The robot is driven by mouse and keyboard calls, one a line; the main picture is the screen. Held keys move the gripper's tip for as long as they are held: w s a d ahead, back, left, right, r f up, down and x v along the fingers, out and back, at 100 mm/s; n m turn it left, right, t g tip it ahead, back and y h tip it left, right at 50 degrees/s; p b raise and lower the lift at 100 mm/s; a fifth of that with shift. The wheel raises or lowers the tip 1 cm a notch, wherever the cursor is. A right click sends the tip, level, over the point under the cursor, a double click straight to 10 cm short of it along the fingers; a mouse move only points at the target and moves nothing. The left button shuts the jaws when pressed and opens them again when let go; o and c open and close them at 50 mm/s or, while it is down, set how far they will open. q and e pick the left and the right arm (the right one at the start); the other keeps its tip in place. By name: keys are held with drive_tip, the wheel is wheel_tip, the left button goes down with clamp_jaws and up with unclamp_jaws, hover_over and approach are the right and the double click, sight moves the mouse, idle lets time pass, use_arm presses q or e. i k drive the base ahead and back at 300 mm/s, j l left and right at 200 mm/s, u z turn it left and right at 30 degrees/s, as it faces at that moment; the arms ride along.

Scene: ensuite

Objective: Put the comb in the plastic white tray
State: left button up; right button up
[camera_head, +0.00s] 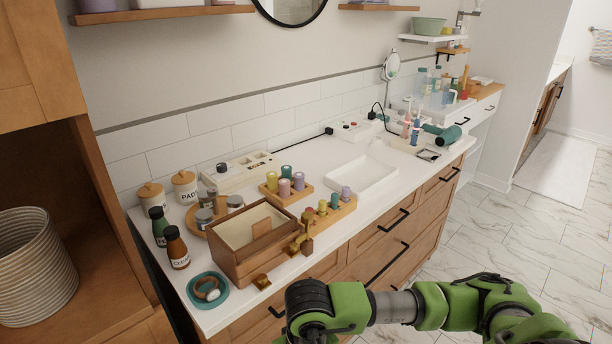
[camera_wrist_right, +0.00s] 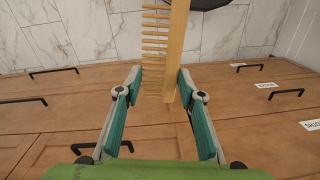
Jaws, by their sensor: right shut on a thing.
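The wooden comb (camera_wrist_right: 177,52) stands out between the fingers of my right gripper (camera_wrist_right: 163,83) in the right wrist view. Its teeth point left and its solid spine is on the right. The gripper is shut on it, in front of wooden drawer fronts. In the head view my right arm reaches in from the lower right, before the counter. Its fingers and the comb do not show there. A shallow white rectangular tray (camera_head: 391,181) lies on the counter behind the spools and looks empty. My left gripper is not in view.
A wooden box (camera_head: 240,263) stands at the counter's front left, beside a teal dish (camera_head: 221,297) and a brown bottle (camera_head: 177,249). A spool rack (camera_head: 343,212) sits left of the tray. Bottles and a teal dryer (camera_head: 447,136) stand further right. Drawer handles (camera_head: 391,267) jut out below.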

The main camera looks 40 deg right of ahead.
sight(361, 178)
drive_tip(key=l+u, duration=0.3)
drive_tip(key=l, duration=0.2)
drive_tip(key=l+u, duration=0.3)
drive_tip(key=l, duration=0.2)
drive_tip(key=k+l+u, duration=0.1)
drive_tip(key=l+u, duration=0.2)
drive_tip(key=l, duration=0.15)
drive_tip(key=k+l+u, duration=0.1)
drive_tip(key=l+u, duration=0.2)
drive_tip(key=l, duration=0.2)
drive_tip(key=k+l, duration=0.15)
drive_tip(key=l, duration=0.25)
drive_tip(key=k+l, duration=0.1)
drive_tip(key=l, duration=0.25)
drive_tip(key=k+l+u, duration=0.1)
drive_tip(key=l, duration=0.3)
drive_tip(key=k+l, duration=0.2)
drive_tip(key=l, duration=0.15)
drive_tip(key=k+l+u, duration=0.1)
drive_tip(key=l, duration=0.3)
drive_tip(key=k+l, duration=0.15)
drive_tip(key=l, duration=0.2)
